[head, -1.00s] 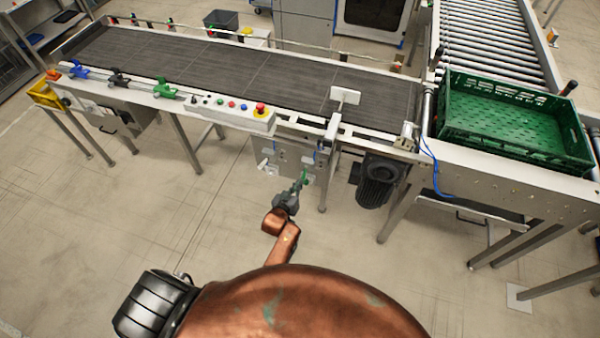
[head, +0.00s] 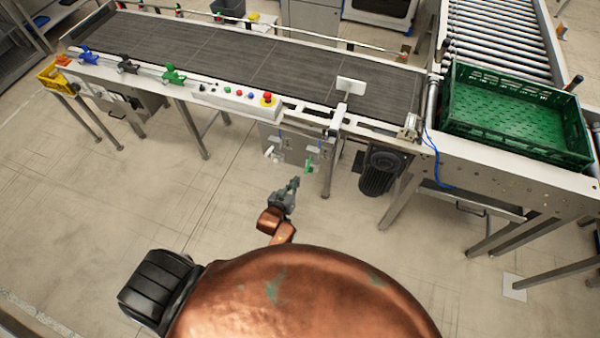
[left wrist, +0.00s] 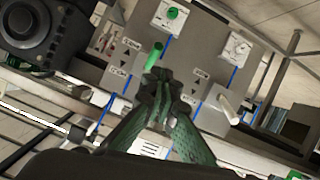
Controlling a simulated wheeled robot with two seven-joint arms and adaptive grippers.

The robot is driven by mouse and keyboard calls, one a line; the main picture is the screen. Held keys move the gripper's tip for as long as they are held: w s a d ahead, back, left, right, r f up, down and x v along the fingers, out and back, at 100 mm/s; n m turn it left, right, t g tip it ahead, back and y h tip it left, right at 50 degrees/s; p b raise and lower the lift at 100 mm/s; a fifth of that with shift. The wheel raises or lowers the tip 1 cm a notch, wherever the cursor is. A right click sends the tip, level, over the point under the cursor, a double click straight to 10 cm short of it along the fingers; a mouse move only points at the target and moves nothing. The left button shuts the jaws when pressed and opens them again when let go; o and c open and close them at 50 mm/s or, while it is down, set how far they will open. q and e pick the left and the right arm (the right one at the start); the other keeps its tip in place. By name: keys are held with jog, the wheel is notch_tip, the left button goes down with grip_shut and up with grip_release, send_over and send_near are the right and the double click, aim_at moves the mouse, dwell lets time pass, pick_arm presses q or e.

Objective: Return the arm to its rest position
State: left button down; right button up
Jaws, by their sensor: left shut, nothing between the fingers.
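My left gripper (head: 293,184) is low in front of the conveyor in the head view, over the open floor. It is shut and empty. In the left wrist view its green fingers (left wrist: 160,85) meet in front of a grey panel (left wrist: 200,62) with a green handle (left wrist: 155,56) and a pale handle (left wrist: 229,104). The fingers look apart from the green handle in the head view. My right gripper is not in view.
The conveyor (head: 250,68) runs across the back, with a row of coloured buttons (head: 240,93) on its front rail. A motor (head: 381,170) hangs under the belt. The floor nearer me is clear.

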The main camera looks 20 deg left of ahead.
pick_arm(q)
jog(key=s, duration=0.4)
jog(key=shift+s+d+f, duration=0.1)
jog(key=shift+s+f, duration=0.3)
jog(key=s+f+m+g+b, duration=0.1)
jog(key=s+f+g+b, duration=0.15)
jog(key=s+f, duration=0.95)
jog(key=s+f+m+g+b, duration=0.1)
jog(key=s+f+g, duration=0.5)
jog(key=f, duration=1.1)
jog(key=s+a+f+g, duration=0.1)
jog(key=s+f, duration=0.3)
jog(key=s, duration=0.6)
jog(key=s+a+f+m+g+b, duration=0.1)
jog(key=s+a+f, duration=0.2)
jog(key=s, duration=0.7)
jog(key=s+a+f+m+g, duration=0.1)
jog(key=s+a+f+g, duration=0.1)
jog(key=s+f, duration=0.4)
jog(key=s, duration=0.5)
jog(key=shift+f+b, duration=0.15)
jog(key=shift+b, duration=0.25)
jog(key=shift+w, duration=0.1)
